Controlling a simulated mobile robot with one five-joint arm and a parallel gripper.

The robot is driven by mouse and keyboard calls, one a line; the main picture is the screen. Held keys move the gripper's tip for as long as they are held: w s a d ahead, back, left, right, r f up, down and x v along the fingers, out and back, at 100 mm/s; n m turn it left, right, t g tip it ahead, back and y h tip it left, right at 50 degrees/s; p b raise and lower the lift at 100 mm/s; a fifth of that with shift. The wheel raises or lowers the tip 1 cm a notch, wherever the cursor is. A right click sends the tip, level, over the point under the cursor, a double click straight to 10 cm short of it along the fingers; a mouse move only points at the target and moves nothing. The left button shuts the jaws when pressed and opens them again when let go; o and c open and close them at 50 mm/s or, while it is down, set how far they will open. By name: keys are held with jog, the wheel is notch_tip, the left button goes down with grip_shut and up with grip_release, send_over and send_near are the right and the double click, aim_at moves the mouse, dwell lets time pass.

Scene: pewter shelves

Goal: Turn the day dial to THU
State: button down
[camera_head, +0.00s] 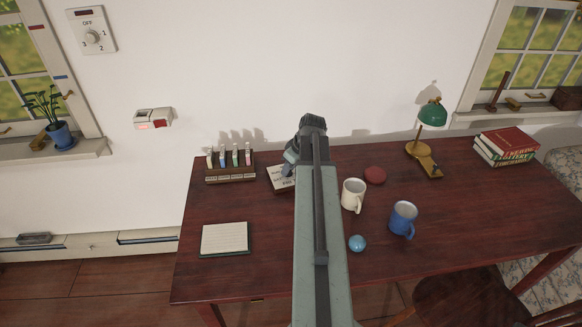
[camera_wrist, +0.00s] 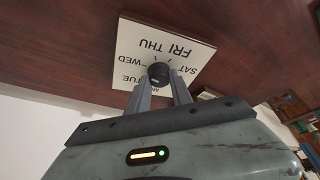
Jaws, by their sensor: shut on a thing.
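The day dial (camera_head: 281,182) is a white square plate on the desk, partly hidden behind my arm in the head view. In the wrist view the dial plate (camera_wrist: 190,62) appears upside down, with FRI, THU, SAT, WED and TUE readable around a dark round knob (camera_wrist: 158,73). Some lettering is partly covered by the knob and fingers. My gripper (camera_wrist: 158,83) is shut on the knob, one finger on each side. I cannot clearly tell which day the knob points to. My gripper (camera_head: 291,160) is largely hidden by the wrist in the head view.
A rack of small bottles (camera_head: 231,176) stands left of the dial, a notepad (camera_head: 225,238) nearer the front. A white mug (camera_head: 352,194), blue mug (camera_head: 402,219), blue ball (camera_head: 357,243) and red disc (camera_head: 375,175) lie to the right. A green lamp (camera_head: 431,114) stands farther right.

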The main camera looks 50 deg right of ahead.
jog(key=m, duration=0.2)
jog(key=m+h, duration=0.1)
jog(key=m, duration=0.1)
jog(key=shift+a+h, duration=0.15)
jog(key=shift+h, duration=0.15)
jog(key=shift+m+g+h, duration=0.5)
jog(key=shift+m+h, duration=0.4)
jog(key=shift+m, duration=1.5)
jog(key=c, duration=1.1)
grip_release()
jog(key=shift+c, duration=0.2)
